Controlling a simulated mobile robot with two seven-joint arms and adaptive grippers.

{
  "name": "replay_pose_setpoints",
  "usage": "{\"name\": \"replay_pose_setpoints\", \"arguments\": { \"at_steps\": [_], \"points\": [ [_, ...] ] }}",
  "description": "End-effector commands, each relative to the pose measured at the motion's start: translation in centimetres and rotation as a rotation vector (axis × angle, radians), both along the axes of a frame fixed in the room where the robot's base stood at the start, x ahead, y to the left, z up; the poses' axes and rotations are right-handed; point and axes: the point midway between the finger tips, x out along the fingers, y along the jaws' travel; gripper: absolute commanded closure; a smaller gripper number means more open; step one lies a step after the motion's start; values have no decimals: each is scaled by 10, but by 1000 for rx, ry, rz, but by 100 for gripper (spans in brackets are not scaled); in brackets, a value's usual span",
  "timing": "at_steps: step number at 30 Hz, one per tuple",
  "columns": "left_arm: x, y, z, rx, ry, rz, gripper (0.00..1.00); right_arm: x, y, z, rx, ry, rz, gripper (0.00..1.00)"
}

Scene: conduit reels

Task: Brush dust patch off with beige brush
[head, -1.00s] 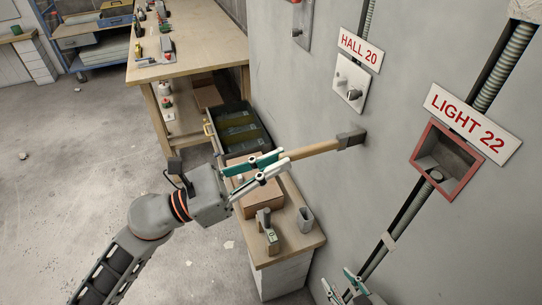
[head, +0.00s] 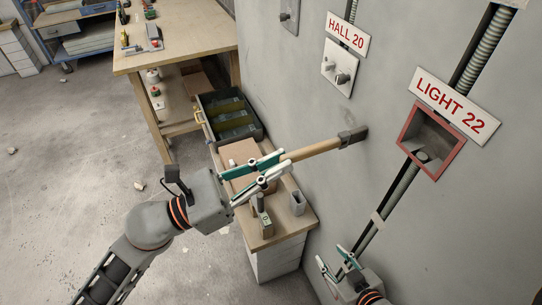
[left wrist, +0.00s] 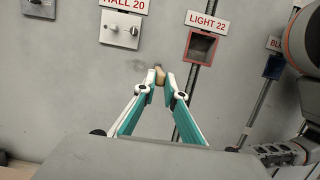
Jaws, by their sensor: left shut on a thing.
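The beige brush (head: 315,150) has a pale wooden handle and a dark grey head (head: 352,137). My left gripper (head: 281,162) is shut on the handle's near end. The brush points right, its head at or very near the grey wall; I cannot tell whether it touches. In the left wrist view, my left gripper (left wrist: 158,76) hides most of the brush, and a tan bit (left wrist: 160,72) shows between the fingertips. A faint darker smudge (head: 374,111) on the wall, above the brush head, may be the dust patch. My right gripper (head: 330,254) is low by the wall, apparently open and empty.
The HALL 20 switch plate (head: 339,68) and the red-framed LIGHT 22 box (head: 433,141) with conduit are on the wall. Below the left arm is a wooden-topped cabinet (head: 262,236) with small items. A workbench (head: 190,52) stands behind.

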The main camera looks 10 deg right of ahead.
Motion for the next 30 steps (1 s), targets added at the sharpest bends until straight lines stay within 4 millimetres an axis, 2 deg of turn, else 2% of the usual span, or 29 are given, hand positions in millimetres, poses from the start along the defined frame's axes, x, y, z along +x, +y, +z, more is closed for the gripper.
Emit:
{"name": "replay_pose_setpoints", "arguments": {
  "at_steps": [8,21,30],
  "points": [
    [-9,-3,1,-1,-1,-1,100,-1,0,2,0,0,0,60],
    [14,5,-1,-1,-1,0,100,-4,0,-10,-1,10,1,60],
    [22,8,0,0,0,0,100,-5,0,-14,-1,13,0,60]
  ]
}}
